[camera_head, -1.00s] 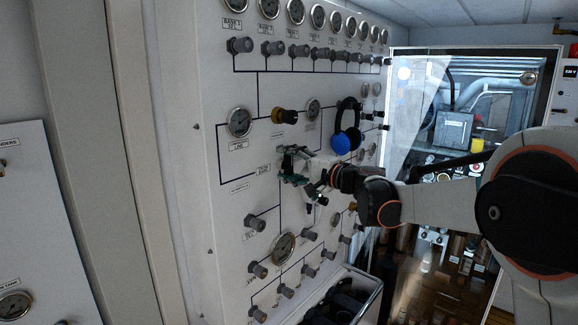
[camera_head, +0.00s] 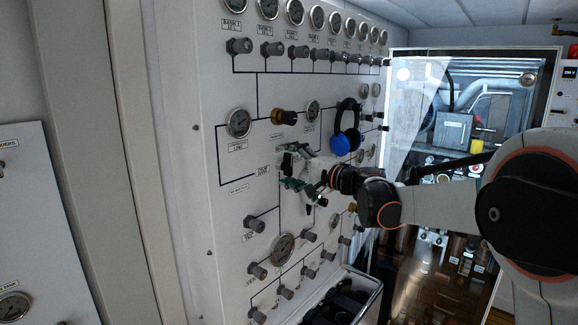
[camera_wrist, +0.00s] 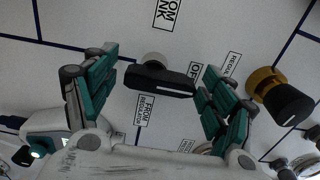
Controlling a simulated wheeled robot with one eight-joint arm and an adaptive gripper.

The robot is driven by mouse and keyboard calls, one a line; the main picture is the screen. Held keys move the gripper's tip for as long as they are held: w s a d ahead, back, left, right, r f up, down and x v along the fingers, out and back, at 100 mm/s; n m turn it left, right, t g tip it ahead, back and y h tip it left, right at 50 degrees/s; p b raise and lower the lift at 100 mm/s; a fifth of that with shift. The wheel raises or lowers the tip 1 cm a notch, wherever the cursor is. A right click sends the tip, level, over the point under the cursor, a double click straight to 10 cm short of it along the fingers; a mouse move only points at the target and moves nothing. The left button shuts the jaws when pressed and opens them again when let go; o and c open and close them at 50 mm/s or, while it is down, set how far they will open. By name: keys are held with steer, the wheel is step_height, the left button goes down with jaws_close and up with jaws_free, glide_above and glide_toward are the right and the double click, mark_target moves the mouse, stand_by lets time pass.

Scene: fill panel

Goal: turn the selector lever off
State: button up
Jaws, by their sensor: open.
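The selector lever (camera_wrist: 160,78) is a black bar handle on a pale round hub. In the wrist view it stands on the white panel, lying roughly across the picture with a slight downward tilt to the right. Printed labels surround it; one (camera_wrist: 145,110) reads "FROM REGULATOR", and a partly covered one starts with "OF". My gripper (camera_wrist: 155,92) is open, with one teal-padded finger left of the lever and one right of it. The lever lies between the fingers, with gaps showing on both sides. In the head view my gripper (camera_head: 293,168) is at the panel, the dark lever (camera_head: 287,163) partly hidden by it.
A yellow-and-black knob (camera_wrist: 280,96) sits right of the right finger. A bin (camera_head: 350,295) stands below.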

steer(key=v, duration=1.2)
steer(key=s+d+f+n+g+h+b, duration=0.1)
steer(key=s+f+n+g+h+b, duration=0.5)
steer(key=s+f, duration=1.25)
steer(key=s+d+f+t+h+b, duration=0.1)
steer(key=s+d+f+h+b, duration=0.3)
steer(key=s+f, duration=0.5)
steer(key=s+d+f+n+t+h+b, duration=0.1)
steer(key=s+d+f+h+b, duration=0.3)
steer(key=s+d+f+b, duration=0.4)
step_height(320, 180, down, 2)
steer(key=shift+s+d+f+n, duration=0.15)
steer(key=shift+s+d+n, duration=0.2)
steer(key=shift+s, duration=0.8)
